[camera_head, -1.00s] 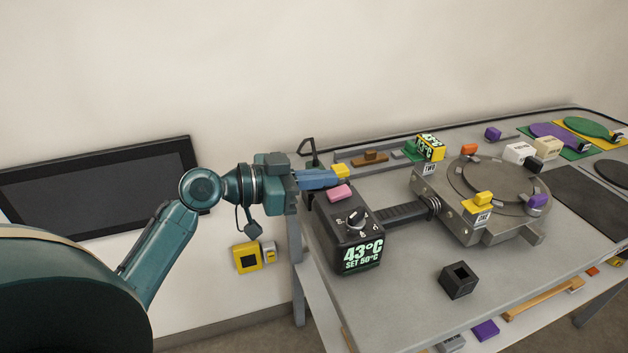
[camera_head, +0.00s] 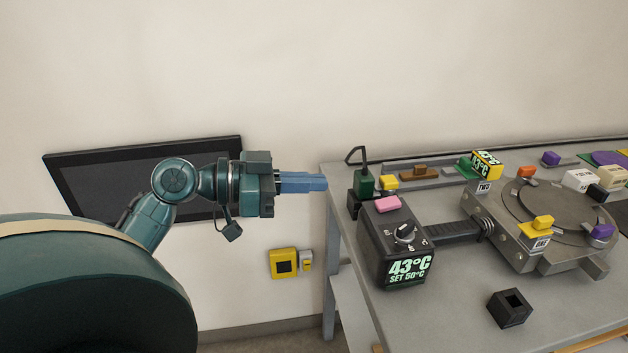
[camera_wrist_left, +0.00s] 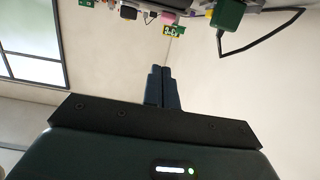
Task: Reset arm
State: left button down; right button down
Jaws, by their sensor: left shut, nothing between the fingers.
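My left gripper (camera_head: 322,182) is in the head view, off the left end of the grey table (camera_head: 450,300). Its blue fingers are shut with nothing between them, and they point right toward the table's back left corner. In the left wrist view the fingertips (camera_wrist_left: 160,70) lie side by side. The fingers touch nothing that I can see. My right gripper is not in view.
A black control box (camera_head: 395,245) reading 43°C, with a pink block (camera_head: 387,203), stands at the table's left end. A green block (camera_head: 364,184) with a black cable is behind it. A round metal plate unit (camera_head: 550,215), a small black square holder (camera_head: 509,308), and a yellow wall box (camera_head: 283,263) are nearby.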

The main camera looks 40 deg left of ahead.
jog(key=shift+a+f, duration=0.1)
pick_arm(q)
jog(key=s+d+f+n+g+y+p, duration=0.1)
jog(key=d+f+n+y+p, duration=0.15)
jog(key=f, duration=0.75)
jog(key=d+f+n+y+p, duration=0.15)
jog(key=f+n+y, duration=0.25)
jog(key=f, duration=0.6)
jog(key=s+d+f+p, duration=0.1)
jog(key=s+d+f, duration=0.2)
jog(key=d, duration=0.3)
jog(key=s+d+f+m+p, duration=0.1)
jog(key=s+d+f+p, duration=0.1)
jog(key=s+d, duration=0.3)
jog(key=shift+s+d+f+g+y, duration=0.35)
jog(key=shift+d+f+g+y, duration=0.1)
jog(key=shift+f, duration=0.2)
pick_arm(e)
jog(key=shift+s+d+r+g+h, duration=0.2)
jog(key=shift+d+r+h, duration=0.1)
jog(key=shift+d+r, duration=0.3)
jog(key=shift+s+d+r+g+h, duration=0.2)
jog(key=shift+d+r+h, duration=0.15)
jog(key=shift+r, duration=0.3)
pick_arm(q)
jog(key=shift+a, duration=0.1)
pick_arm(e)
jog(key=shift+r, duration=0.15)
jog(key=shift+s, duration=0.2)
